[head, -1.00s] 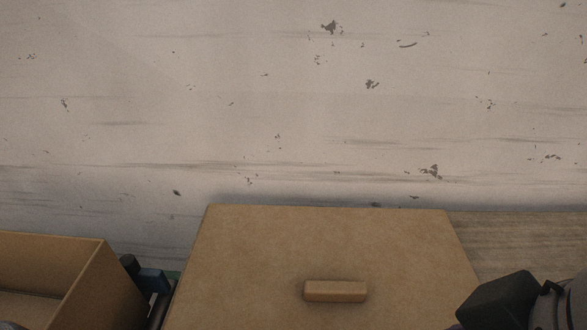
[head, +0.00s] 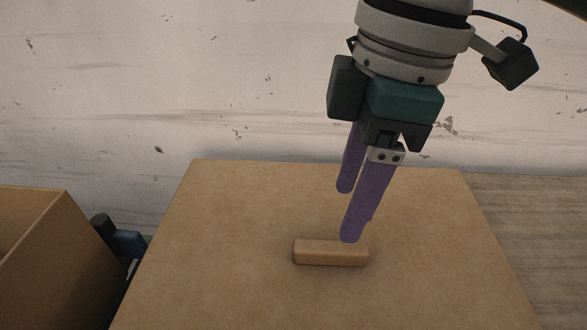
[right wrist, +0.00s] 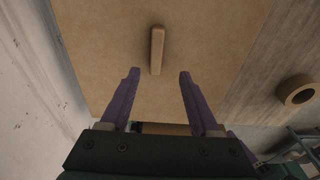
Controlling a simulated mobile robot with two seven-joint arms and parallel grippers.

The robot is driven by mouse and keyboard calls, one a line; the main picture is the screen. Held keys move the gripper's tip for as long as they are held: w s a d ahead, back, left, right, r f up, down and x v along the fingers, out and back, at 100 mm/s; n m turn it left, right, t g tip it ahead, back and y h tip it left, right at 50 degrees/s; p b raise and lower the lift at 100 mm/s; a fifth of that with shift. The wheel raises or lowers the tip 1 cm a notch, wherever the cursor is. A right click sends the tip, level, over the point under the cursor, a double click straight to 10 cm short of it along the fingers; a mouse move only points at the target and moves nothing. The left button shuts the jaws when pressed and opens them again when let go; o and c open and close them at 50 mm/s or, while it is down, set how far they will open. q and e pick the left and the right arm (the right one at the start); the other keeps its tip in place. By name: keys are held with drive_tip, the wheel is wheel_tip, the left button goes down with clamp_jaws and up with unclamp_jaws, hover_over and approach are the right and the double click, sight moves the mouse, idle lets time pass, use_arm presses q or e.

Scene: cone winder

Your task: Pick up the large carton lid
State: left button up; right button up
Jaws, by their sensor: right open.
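The large carton lid (head: 230,220) is a flat brown board with a raised bar handle (head: 330,253) near its middle. In the right wrist view the lid (right wrist: 100,40) fills the upper middle, and its handle (right wrist: 157,50) stands lengthwise just beyond the gap between the fingers. My right gripper (head: 348,214) is open and empty, with purple fingers pointing down over the lid near the handle. The fingertips show on both sides of the handle's line in the right wrist view (right wrist: 159,72). I cannot tell the exact height above the lid. My left gripper is out of view.
An open brown carton (head: 60,260) stands at the lower left, with a dark and blue fitting (head: 128,243) between it and the lid. A wooden surface (head: 510,220) lies right of the lid. A tan ring (right wrist: 296,90) shows in the right wrist view. A stained pale wall or floor lies behind.

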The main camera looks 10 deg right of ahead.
sight(333, 246)
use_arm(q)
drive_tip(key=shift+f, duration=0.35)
use_arm(e)
drive_tip(key=f, duration=0.4)
drive_tip(key=shift+a, duration=0.2)
use_arm(q)
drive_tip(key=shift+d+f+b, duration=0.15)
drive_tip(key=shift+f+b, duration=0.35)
drive_tip(key=shift+b, duration=0.25)
use_arm(e)
drive_tip(key=f, duration=0.5)
drive_tip(key=shift+w+a+f, duration=0.1)
drive_tip(key=shift+w+f, duration=0.15)
drive_tip(key=shift+w, duration=0.15)
drive_tip(key=shift+c, duration=0.4)
clamp_jaws()
